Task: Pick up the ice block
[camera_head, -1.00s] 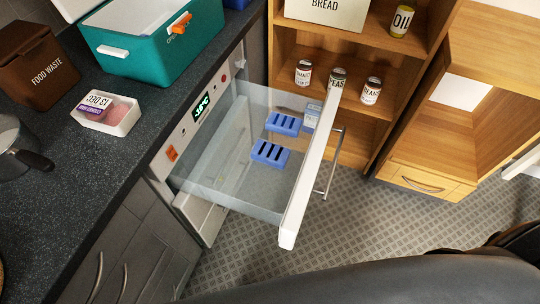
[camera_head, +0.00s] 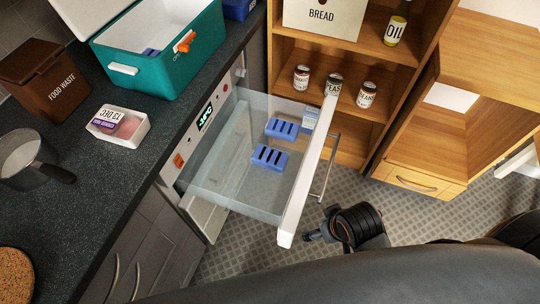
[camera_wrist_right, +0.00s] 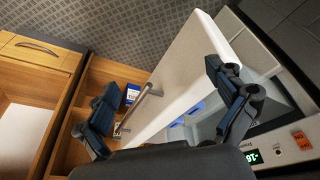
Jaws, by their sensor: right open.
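Two blue slotted blocks, which look like ice blocks, lie apart in the pulled-out freezer drawer (camera_head: 225,185). The nearer block (camera_head: 269,158) is mid-drawer and the farther block (camera_head: 282,128) is closer to the shelves. Blue parts (camera_wrist_right: 198,107) show in the right wrist view, partly hidden by the white drawer front. My right gripper (camera_head: 314,237) is low outside the drawer front, below its bar handle (camera_head: 326,170). In the right wrist view the right gripper (camera_wrist_right: 160,85) has its fingers wide apart and holds nothing. My left gripper is out of view.
The counter on the left holds a teal cooler (camera_head: 165,55) with its lid up, a food waste bin (camera_head: 48,80), a meat tub (camera_head: 118,126) and a pan (camera_head: 22,158). Wooden shelves (camera_head: 345,130) with tins stand behind the drawer. Patterned floor (camera_head: 240,250) lies in front.

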